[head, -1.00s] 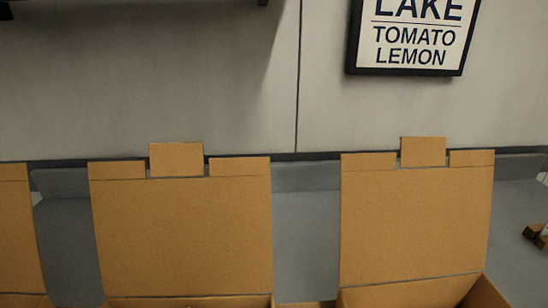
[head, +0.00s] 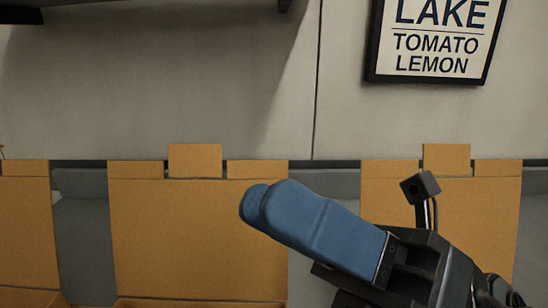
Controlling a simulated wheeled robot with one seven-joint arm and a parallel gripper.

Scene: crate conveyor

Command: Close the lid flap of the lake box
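The LAKE sign (head: 436,42), reading TOMATO and LEMON, hangs on the wall above the right box. That box's brown cardboard lid flap (head: 470,225) stands up open, with a tab on its top edge. My arm and gripper hide its lower left part, and the box body is not visible. My gripper (head: 258,205) has blue fingers pointing left, in front of the right edge of the middle box's lid. The fingers overlap in this view, so their opening cannot be judged. No object shows in them.
The middle box's lid flap (head: 190,235) also stands open, as does another lid flap (head: 25,225) at the left edge. Grey surface (head: 85,245) shows between the boxes. A grey wall is behind, with a dark shelf edge at top left.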

